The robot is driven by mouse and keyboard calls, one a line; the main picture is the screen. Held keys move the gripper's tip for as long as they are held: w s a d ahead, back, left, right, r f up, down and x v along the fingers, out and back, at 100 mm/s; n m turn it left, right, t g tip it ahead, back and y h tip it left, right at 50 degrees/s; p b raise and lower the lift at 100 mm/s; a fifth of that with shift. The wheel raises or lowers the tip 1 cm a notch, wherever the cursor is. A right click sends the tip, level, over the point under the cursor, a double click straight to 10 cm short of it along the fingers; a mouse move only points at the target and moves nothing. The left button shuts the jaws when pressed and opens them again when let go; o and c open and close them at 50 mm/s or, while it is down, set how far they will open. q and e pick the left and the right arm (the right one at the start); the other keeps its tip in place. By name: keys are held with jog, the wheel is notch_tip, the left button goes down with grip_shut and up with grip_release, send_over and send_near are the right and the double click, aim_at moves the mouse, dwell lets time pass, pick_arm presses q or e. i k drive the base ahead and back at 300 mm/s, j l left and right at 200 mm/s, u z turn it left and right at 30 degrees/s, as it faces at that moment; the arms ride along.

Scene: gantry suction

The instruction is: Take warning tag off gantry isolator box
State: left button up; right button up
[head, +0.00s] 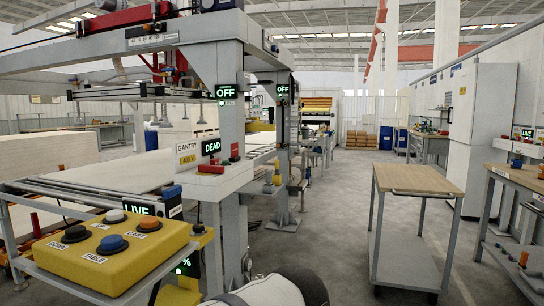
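The gantry isolator box (224,182) appears to be the grey unit on the near gantry post, but I cannot make out its full outline. A white sign (187,147) reading GANTRY, with a yellow strip marked 400 V, stands at its left. A green-lit DEAD display (211,147) is beside the sign. A small red part (211,168) sits just below the display. I cannot tell for certain which piece is the warning tag. Neither gripper can be made out in the head view.
A yellow control box (105,255) with several coloured buttons stands in front at left, near a LIVE display (138,207). OFF displays (226,91) hang on the gantry. A wood-topped trolley (418,180) stands right of centre. The aisle floor (335,205) between gantry and trolley is clear.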

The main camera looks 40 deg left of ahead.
aim_at(235, 158)
jog(key=i+j+u, duration=0.15)
jog(key=i+u, duration=0.2)
jog(key=i, duration=0.2)
jog(key=i+u, duration=0.35)
jog(key=i, duration=0.2)
jog(key=i+l+u, duration=0.2)
jog(key=i+u, duration=0.15)
jog(key=i, duration=0.25)
